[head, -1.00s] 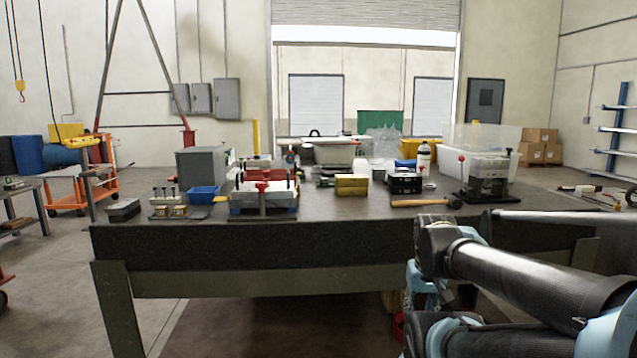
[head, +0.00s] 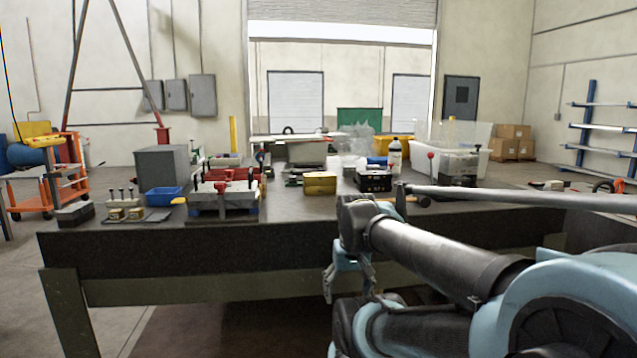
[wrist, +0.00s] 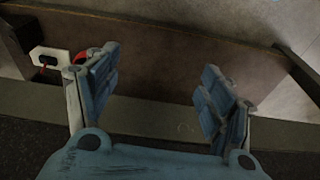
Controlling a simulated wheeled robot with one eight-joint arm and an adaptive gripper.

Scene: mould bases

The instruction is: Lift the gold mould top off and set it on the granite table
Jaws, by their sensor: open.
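The gold mould (head: 320,183) is a small yellow-gold block near the middle of the granite table. It looks like two stacked layers with a dark line between them. The dark granite table (head: 150,245) spans the middle of the head view. My gripper (head: 348,283) hangs in front of the table's front face, below the tabletop and nearer to me than the gold mould. In the wrist view my gripper (wrist: 160,92) has its two blue-padded fingers wide apart with nothing between them. The gold mould does not show in the wrist view.
A black mould (head: 374,181) stands right of the gold one. A white block with red clamps (head: 225,198) and a blue bin (head: 163,197) are to the left. A bottle (head: 394,158) and clear tub (head: 455,160) stand behind right. Bare tabletop shows in front of the gold mould.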

